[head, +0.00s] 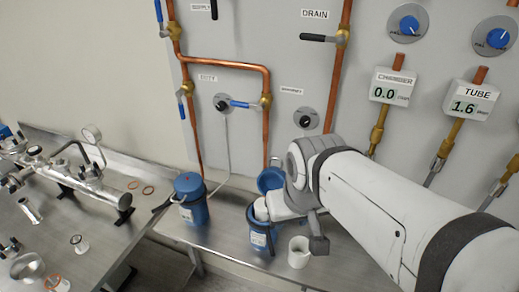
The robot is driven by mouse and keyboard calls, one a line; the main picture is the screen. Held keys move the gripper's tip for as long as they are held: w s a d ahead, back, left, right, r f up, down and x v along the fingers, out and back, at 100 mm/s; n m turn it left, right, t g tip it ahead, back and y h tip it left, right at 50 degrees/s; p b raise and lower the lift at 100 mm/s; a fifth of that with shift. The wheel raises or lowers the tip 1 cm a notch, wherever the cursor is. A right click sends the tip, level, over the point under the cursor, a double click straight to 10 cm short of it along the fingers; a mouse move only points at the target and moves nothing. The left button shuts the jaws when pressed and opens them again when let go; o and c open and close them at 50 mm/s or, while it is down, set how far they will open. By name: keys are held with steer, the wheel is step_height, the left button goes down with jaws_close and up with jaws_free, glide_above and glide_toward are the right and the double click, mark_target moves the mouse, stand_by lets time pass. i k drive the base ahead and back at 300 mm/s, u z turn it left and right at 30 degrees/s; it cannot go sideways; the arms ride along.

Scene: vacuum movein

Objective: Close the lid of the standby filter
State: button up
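A blue filter housing (259,238) with a white label stands on the metal bench, and its blue lid (270,179) is swung up and open behind it. A white cylinder (261,209) shows at the housing's open top. A second blue filter (190,203) with its lid shut stands to the left; a dark handle sticks out from it. The labels are too small to read, so I cannot tell which is the standby one. My gripper (298,214) is at the right side of the open housing, close to its top. Its fingertips are mostly hidden, and I cannot tell whether they touch anything.
A white cup (299,253) stands on the bench just right of the open housing. Copper pipes (266,120) and valves run down the panel behind. A left table (90,235) holds metal pipe parts and a gauge. A gap separates the two benches.

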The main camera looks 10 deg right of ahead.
mark_target(271, 177)
steer(key=u, duration=0.05)
steer(key=k, duration=0.35)
steer(key=z, duration=0.1)
steer(key=i, duration=0.5)
steer(key=z, duration=0.7)
steer(key=k, duration=1)
steer(key=u, duration=0.75)
steer(key=i, duration=1)
